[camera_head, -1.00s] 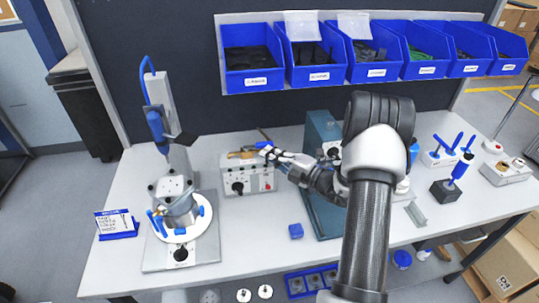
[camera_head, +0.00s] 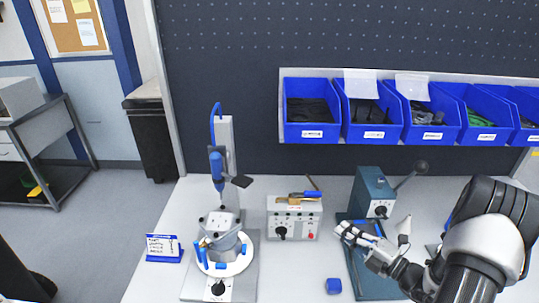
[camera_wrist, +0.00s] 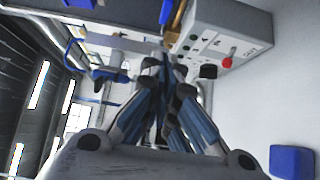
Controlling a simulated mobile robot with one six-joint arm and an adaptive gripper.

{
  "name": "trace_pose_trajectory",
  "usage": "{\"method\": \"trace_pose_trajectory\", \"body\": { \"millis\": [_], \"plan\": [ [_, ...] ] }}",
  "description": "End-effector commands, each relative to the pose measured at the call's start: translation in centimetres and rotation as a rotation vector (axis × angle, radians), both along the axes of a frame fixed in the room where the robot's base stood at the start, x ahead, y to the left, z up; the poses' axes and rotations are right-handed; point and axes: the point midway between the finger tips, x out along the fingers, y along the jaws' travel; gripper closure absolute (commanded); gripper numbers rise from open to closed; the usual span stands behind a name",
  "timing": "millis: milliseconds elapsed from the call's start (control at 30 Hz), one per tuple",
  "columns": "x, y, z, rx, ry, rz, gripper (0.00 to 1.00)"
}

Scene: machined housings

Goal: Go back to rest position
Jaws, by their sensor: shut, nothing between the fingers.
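My gripper (camera_head: 343,231) is in the head view, over the white table to the right of the grey control box (camera_head: 293,219). Its fingers are together with nothing between them. The wrist view shows the closed fingers (camera_wrist: 165,65) near the control box (camera_wrist: 225,45), which has a red button and a black knob. A brass-coloured part with a blue piece (camera_head: 303,197) lies on top of the box. My arm comes in from the lower right.
A blue-handled press fixture (camera_head: 219,289) with a round housing (camera_head: 222,241) stands left. A blue-green machine (camera_head: 373,192) stands behind my gripper. A small blue block (camera_head: 333,286) lies on the table (camera_head: 150,283). Blue bins (camera_head: 310,131) hang at the back.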

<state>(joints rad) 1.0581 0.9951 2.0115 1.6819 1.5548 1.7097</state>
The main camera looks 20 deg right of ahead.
Motion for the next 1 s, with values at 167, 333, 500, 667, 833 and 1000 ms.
{"method": "trace_pose_trajectory", "body": {
  "millis": [167,333,500,667,833,1000],
  "plan": [
    [0.3,1.4,1.0,-0.057,-0.012,0.052,1.00],
    [0.7,8.8,5.3,-0.357,-0.095,0.319,1.00],
    [-2.1,18.2,9.4,-0.788,-0.286,0.702,1.00],
    [-6.9,24.4,11.4,-1.179,-0.545,1.055,1.00],
    [-12.5,27.9,12.5,-1.568,-0.899,1.414,1.00],
    [-17.2,28.4,13.3,-1.915,-1.327,1.751,1.00]
  ]
}}
